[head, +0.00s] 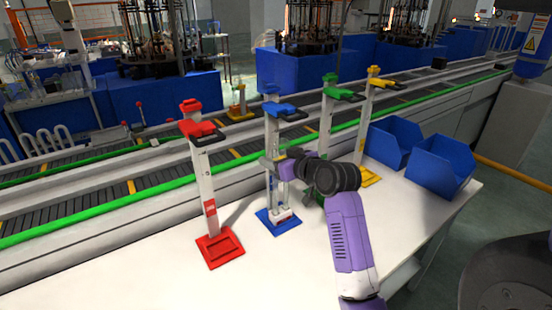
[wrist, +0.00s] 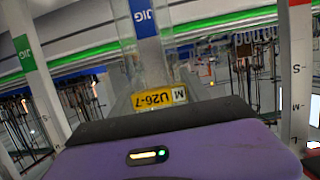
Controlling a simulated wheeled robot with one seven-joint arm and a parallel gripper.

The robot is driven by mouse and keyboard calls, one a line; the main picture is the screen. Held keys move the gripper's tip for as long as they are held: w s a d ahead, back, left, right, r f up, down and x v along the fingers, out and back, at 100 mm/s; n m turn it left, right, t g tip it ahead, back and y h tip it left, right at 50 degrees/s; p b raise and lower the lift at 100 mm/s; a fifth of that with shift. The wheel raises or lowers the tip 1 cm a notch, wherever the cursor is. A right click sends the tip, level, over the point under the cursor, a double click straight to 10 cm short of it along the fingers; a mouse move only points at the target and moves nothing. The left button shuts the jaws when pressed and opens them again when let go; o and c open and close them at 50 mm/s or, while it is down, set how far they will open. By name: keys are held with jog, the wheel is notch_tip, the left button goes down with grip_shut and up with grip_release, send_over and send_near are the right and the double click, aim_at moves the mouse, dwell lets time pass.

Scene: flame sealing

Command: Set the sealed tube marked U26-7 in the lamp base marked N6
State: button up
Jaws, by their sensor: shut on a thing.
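A clear glass tube (wrist: 120,70) with a yellow label U26-7 (wrist: 153,99) and a white M tag fills the middle of the wrist view, its lettering upside down. My gripper (head: 277,167) is shut on this tube, in front of the post of the blue jig stand (head: 270,130). The same stand's blue JIG plate (wrist: 143,18) shows behind the glass. The tube is hard to make out in the head view, and its lower end and contact with the stand are unclear. I cannot read an N6 mark anywhere, so I cannot tell the lamp base.
A red stand (head: 208,190) is left of my gripper; green (head: 327,115) and yellow (head: 365,125) stands are right. Two blue bins (head: 440,166) sit at the table's right. The front left of the white table (head: 130,275) is clear. A conveyor (head: 110,185) runs behind.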

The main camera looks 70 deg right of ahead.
jog(key=shift+f+b, duration=0.35)
jog(key=shift+f, duration=0.2)
dwell(0.4)
jog(key=o, duration=1.5)
jog(key=v, duration=0.7)
jog(key=shift+s+a+r, duration=0.15)
jog(key=shift+s, duration=0.2)
